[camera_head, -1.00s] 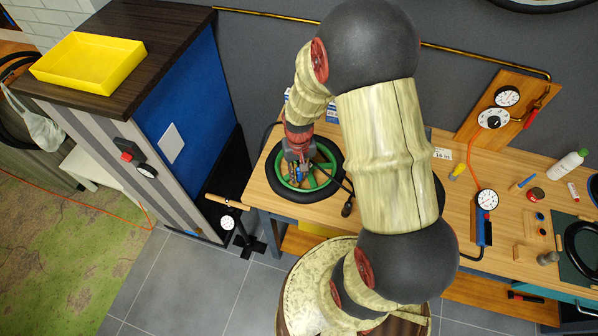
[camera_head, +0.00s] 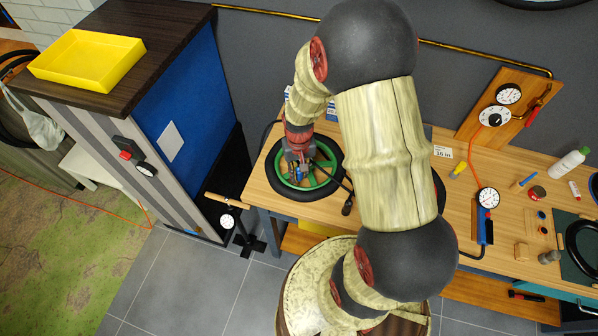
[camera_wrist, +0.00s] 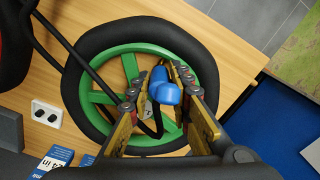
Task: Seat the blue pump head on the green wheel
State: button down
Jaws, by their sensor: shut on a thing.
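The green wheel (camera_head: 323,181) with its black tyre lies flat at the left end of the wooden workbench. It also shows in the wrist view (camera_wrist: 97,98). The blue pump head (camera_wrist: 165,90) is between my gripper's fingers in the wrist view, over the right part of the wheel. My gripper (camera_head: 298,168) is shut on the pump head above or at the wheel. A black hose (camera_wrist: 75,52) runs across the wheel towards the pump head. I cannot tell whether the pump head touches the rim or a valve, as the fingers hide its underside.
A floor pump with a wooden handle (camera_head: 227,202) and a dial stands left of the bench. Blue boxes (camera_wrist: 55,158) and a white socket (camera_wrist: 46,113) lie near the wheel. Gauges (camera_head: 487,198) and tools occupy the bench's right. A yellow tray (camera_head: 88,60) sits on the cabinet.

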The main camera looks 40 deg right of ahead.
jog(key=c, duration=1.6)
grip_release()
jog(key=shift+o, duration=0.2)
notch_tip(320, 180, up, 12)
jog(key=s+a+r+n+t+b, duration=0.4)
jog(key=s+a+r+b, duration=0.3)
jog(key=s+a+b, duration=0.5)
jog(key=shift+r+n+t+b, duration=0.35)
jog(key=shift+t+b, duration=0.45)
jog(key=shift+b, duration=0.4)
